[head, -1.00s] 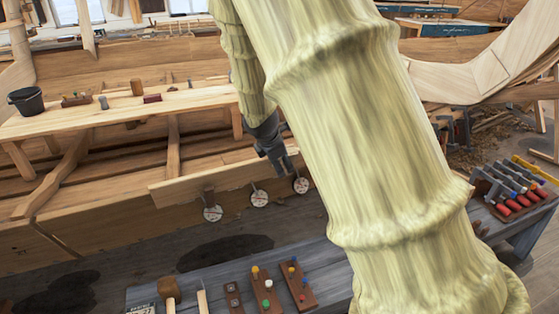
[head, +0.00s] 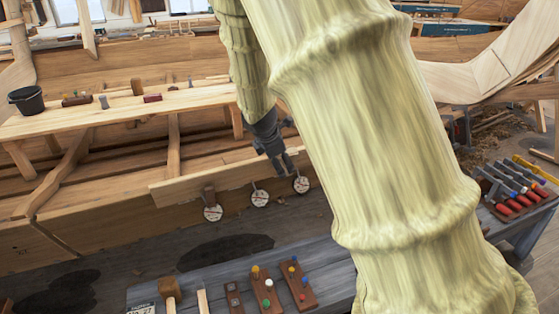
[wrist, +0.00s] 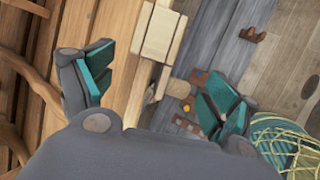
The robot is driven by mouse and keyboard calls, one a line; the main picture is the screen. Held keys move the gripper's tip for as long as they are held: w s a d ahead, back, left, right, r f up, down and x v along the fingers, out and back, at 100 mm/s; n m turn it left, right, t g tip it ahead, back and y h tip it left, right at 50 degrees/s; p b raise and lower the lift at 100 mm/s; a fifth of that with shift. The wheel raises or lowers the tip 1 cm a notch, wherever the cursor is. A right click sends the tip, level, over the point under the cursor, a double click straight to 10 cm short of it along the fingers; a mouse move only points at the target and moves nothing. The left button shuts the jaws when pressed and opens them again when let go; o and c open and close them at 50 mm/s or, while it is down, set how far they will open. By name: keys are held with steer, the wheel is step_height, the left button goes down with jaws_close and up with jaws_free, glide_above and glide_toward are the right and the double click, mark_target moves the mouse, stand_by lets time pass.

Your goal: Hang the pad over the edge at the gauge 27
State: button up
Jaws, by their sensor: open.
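My gripper (head: 280,163) hangs near the pale plank's upper edge, above and between the middle gauge (head: 260,198) and the right gauge (head: 301,184). In the wrist view its teal-lined fingers are wide apart, with nothing held between them. A small brown piece (head: 209,194), possibly the pad, lies over the edge of the pale plank (head: 178,190) just above the left gauge (head: 213,213). The dial markings are too small to read. A card reading 27 (head: 142,308) shows at the bottom edge of the head view.
A grey bench (head: 210,285) in front carries a mallet (head: 169,290) and brown boards with coloured pegs (head: 265,290). A tool rack (head: 515,185) stands at right. A bucket (head: 26,100) sits on the upper plank at left. My arm hides much of the middle.

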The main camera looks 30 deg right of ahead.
steer(key=v, duration=1)
steer(key=shift+s, duration=0.15)
stand_by(0.4)
